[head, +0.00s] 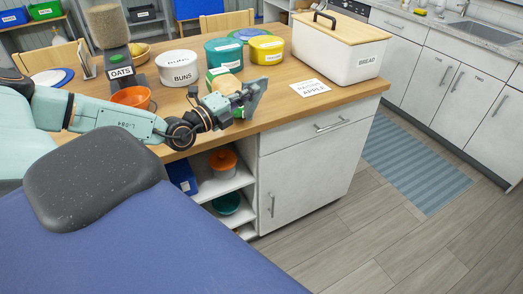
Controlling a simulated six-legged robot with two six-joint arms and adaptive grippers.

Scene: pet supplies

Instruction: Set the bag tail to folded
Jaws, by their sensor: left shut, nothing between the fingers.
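My left arm comes in from the left over the wooden counter (350,90). My left gripper (256,98) is shut and empty, above the counter's front edge. I cannot make out a bag or a bag tail in this view. A small green and tan item (217,74) stands just behind the gripper and is partly hidden by it; I cannot tell what it is. A white bread box (335,60) with a wooden lid stands at the back right of the counter. My right gripper is not in view.
A white buns tin (178,76), a teal tin (223,52), a yellow tin (266,54), an oats dispenser (104,25) and an orange bowl (131,97) crowd the counter. A label card (310,88) lies near the right.

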